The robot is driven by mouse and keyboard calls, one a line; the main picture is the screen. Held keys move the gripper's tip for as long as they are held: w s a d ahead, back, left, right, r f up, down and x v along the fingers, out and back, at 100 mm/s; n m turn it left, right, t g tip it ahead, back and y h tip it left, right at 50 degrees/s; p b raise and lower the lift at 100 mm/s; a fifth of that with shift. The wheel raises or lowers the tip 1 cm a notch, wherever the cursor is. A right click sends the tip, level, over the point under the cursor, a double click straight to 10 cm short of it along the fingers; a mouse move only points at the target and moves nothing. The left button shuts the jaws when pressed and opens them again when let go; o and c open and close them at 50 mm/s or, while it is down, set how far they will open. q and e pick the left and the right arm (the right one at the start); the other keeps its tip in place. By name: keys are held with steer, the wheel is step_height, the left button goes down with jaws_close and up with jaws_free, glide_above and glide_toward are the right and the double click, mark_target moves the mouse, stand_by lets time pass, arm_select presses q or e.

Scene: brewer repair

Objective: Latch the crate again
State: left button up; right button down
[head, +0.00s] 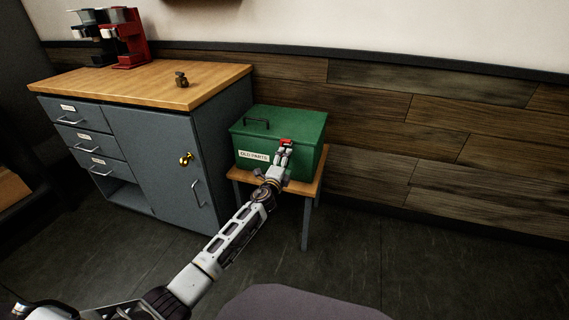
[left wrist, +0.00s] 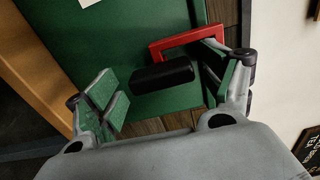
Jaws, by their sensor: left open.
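The green crate (head: 306,157), labelled OLD PARTS, sits on a small wooden-topped stand with its lid down. Its red latch (head: 286,142) is at the upper front edge, right of the label. My left gripper (head: 284,154) is at the crate's front, just below the latch. In the left wrist view the gripper (left wrist: 167,86) is open, with a dark rounded bar (left wrist: 162,75) between its fingers. The red latch frame (left wrist: 188,41) shows beside the right-hand finger, which partly covers it. I cannot tell whether they touch. My right gripper is out of view.
A grey cabinet (head: 151,160) with a wooden top stands left of the crate, close to it. A red coffee brewer (head: 130,40) and a small brownish part (head: 181,79) are on top. The stand (head: 305,186) is narrow. Floor to the right is clear.

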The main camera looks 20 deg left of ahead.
arm_select(q)
steer(key=shift+s, duration=0.15)
steer(key=s, duration=1.1)
steer(key=shift+s+a, duration=0.2)
steer(key=shift+s, duration=0.15)
stand_by(0.3)
stand_by(0.6)
